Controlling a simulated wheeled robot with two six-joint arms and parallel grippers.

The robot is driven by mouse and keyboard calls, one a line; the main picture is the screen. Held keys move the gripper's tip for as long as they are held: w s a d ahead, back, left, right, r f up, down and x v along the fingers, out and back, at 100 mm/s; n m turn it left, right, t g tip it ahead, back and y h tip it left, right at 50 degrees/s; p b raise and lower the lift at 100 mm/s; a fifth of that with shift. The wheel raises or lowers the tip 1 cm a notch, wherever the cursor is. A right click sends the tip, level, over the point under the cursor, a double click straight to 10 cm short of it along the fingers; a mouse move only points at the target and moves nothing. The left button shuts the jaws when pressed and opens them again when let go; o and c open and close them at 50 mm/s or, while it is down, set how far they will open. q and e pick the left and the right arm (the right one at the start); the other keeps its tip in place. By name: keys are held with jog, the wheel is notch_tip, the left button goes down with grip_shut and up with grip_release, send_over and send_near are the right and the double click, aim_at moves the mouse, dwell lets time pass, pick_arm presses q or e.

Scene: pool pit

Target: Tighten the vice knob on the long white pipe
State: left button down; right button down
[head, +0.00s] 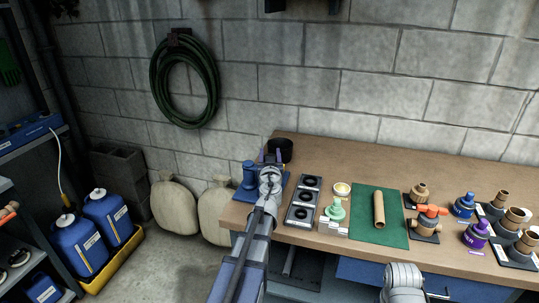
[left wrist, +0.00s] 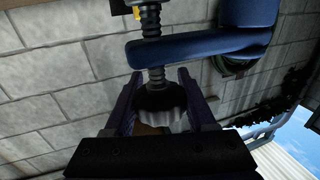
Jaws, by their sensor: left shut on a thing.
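The blue vice (head: 247,178) stands at the left end of the workbench. My left gripper (head: 270,156) is at the vice, its purple fingers pointing away from me. In the left wrist view, my left gripper (left wrist: 158,82) has one finger on each side of the dark ribbed vice knob (left wrist: 160,99) and is shut on it. A threaded screw (left wrist: 152,50) runs from the knob through a blue vice arm (left wrist: 195,45). I cannot make out the long white pipe in either view. My right gripper is not in view; only part of my right arm shows at the bottom.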

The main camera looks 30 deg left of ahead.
pick_arm(q)
jog(key=m+h, duration=0.2)
jog(key=h, duration=0.1)
jog(key=d+m+t+h, duration=0.1)
jog(key=m+h, duration=0.1)
jog(key=h, duration=0.1)
jog(key=m+t+h, duration=0.1)
jog(key=m+h, duration=0.1)
jog(key=h, duration=0.2)
jog(key=shift+w+d+m, duration=0.15)
jog(key=shift+w+m, duration=0.15)
jog(key=shift+w, duration=0.05)
jog(key=m+h, duration=0.1)
jog(key=h, duration=0.1)
jog(key=d+m+h, duration=0.1)
jog(key=m+h, duration=0.1)
jog(key=shift+g+h, duration=0.3)
jog(key=shift+h, duration=0.1)
jog(key=shift+s+d+m+g+h, duration=0.15)
jog(key=shift+m+g+h, duration=0.15)
jog(key=shift+m+h, duration=0.35)
jog(key=shift+s+d+m+g+h, duration=0.1)
jog(key=shift+m+g+h, duration=0.3)
jog(key=shift+h, duration=0.45)
jog(key=shift+d, duration=0.1)
jog(key=shift+c, duration=1.1)
grip_release()
jog(key=shift+s, duration=0.1)
jog(key=shift+v, duration=3.9)
